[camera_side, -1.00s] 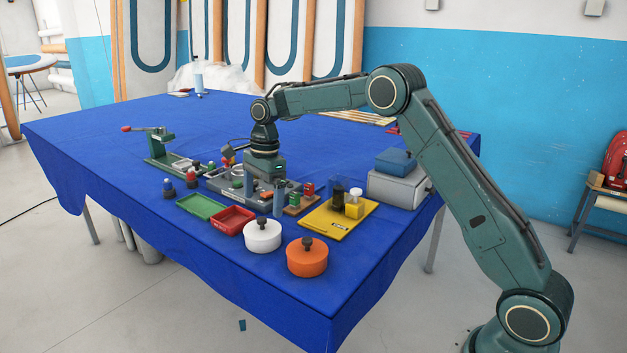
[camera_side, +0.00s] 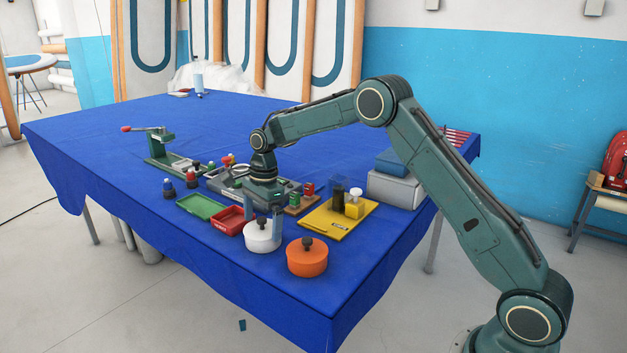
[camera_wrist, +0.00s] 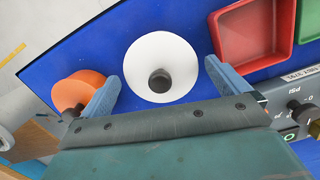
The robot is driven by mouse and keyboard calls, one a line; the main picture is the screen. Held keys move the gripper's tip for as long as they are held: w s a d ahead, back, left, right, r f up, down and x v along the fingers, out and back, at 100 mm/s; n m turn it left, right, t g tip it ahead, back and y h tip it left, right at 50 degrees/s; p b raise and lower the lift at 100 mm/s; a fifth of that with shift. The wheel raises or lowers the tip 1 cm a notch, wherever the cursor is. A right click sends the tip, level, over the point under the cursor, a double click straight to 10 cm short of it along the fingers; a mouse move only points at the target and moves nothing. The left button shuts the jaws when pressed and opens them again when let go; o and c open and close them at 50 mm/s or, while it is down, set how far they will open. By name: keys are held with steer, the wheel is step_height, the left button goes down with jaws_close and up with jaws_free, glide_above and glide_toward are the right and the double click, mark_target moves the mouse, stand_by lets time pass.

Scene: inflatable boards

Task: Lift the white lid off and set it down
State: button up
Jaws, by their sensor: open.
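The white lid (camera_side: 262,228) with a dark round knob tops a white round pot (camera_side: 262,243) near the table's front edge. In the wrist view the white lid (camera_wrist: 163,62) lies between my two blue fingers, with its black knob (camera_wrist: 159,80) near the middle. My gripper (camera_side: 263,228) is open, with its fingers low at the white pot in the side view. In the wrist view my gripper (camera_wrist: 160,85) shows wide-apart fingers, with nothing held. Whether the fingers touch the lid cannot be told.
An orange pot (camera_side: 307,258) stands close on the right. Red (camera_side: 233,220) and green (camera_side: 200,206) trays lie to the left. A yellow board (camera_side: 338,219) with small jars and a grey device (camera_side: 225,180) lie behind. Blue cloth in front is clear.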

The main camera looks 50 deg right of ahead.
mark_target(262, 218)
steer(key=shift+f, duration=0.1)
stand_by(0.4)
steer(key=c, duration=0.8)
steer(key=shift+r, duration=5.05)
